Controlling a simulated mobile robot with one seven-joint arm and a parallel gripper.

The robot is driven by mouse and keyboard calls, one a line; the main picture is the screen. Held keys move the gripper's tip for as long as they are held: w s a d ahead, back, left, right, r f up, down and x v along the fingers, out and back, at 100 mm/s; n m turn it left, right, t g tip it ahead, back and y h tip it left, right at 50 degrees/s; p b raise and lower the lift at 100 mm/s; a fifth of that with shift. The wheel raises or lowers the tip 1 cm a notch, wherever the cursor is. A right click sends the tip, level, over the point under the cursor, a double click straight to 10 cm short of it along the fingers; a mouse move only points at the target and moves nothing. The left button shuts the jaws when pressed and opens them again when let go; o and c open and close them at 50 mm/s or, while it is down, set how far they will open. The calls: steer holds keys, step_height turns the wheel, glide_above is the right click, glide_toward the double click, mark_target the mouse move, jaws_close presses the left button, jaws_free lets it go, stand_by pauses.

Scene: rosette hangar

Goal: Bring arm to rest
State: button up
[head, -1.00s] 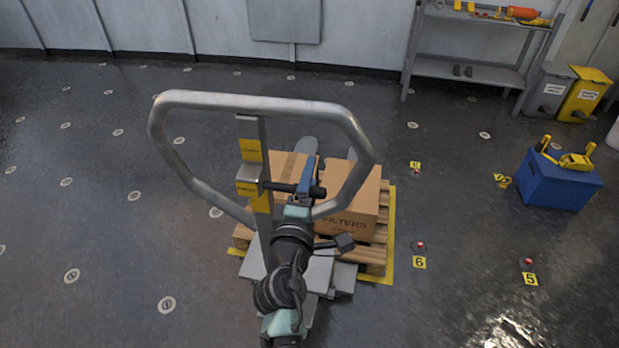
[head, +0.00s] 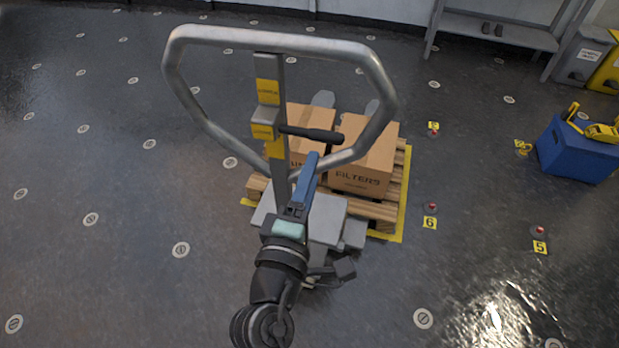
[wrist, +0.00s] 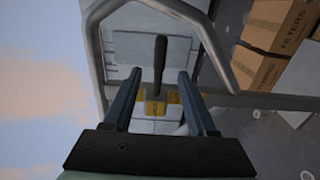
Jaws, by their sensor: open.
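My gripper (head: 311,158) points away from me over the pallet jack, with its blue fingers seen nearly edge-on in the head view. In the wrist view my gripper (wrist: 160,73) shows two separate fingers, open with nothing held. The jack's grey loop handle (head: 275,40) stands upright around and beyond the gripper. Its black lever (head: 310,133) sticks out to the right, just above the fingertips in the head view. In the wrist view the black lever (wrist: 160,58) appears between and beyond the fingertips; I cannot tell the exact distance.
Cardboard boxes (head: 364,160) sit on a wooden pallet (head: 377,210) on the jack. A blue case (head: 575,153) stands on the floor at right, near small numbered yellow markers (head: 430,223). A shelf (head: 495,30) is at the back.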

stand_by(0.5)
step_height(320, 180, up, 26)
steer(key=w+d+m+t+p, duration=0.15)
steer(key=m+t, duration=0.25)
steer(key=m, duration=0.6)
steer(key=s+r+m+t+y, duration=0.1)
steer(key=s+r+t, duration=0.1)
steer(key=r, duration=0.5)
steer(key=s+r+m+t+y, duration=0.1)
steer(key=s+r+m+t, duration=0.1)
steer(key=s+r, duration=0.3)
steer(key=s+a+r+m+t+y, duration=0.1)
steer(key=s+r, duration=0.3)
steer(key=r, duration=0.5)
steer(key=shift+m+t+y, duration=0.4)
steer(key=shift+m+y, duration=0.1)
steer(key=shift+m, duration=0.2)
